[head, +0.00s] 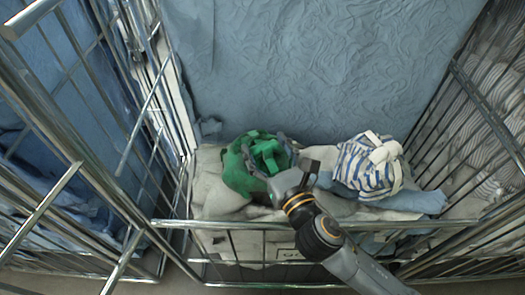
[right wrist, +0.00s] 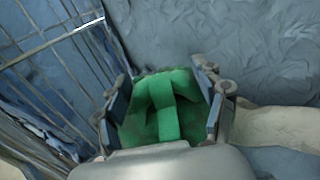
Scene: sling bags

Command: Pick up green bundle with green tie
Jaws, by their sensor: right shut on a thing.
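The green bundle (head: 238,172) lies on pale cloth inside the wire cage, with its green tie (head: 266,155) on top. My right gripper (head: 280,162) reaches over the cage's front rail from the lower right and is at the bundle's right side. In the right wrist view the green tie (right wrist: 166,105) stands between the two fingers, and my right gripper (right wrist: 162,100) is shut on it. The gripper's palm hides the bundle's near part there. My left gripper is not in view.
A blue-and-white striped bundle (head: 366,168) with a pale tie lies to the right in the same cage. The cage's front rail (head: 200,224) runs below my right arm. Wire side walls (head: 150,100) stand left and right. A blue crinkled sheet (head: 310,70) covers the back.

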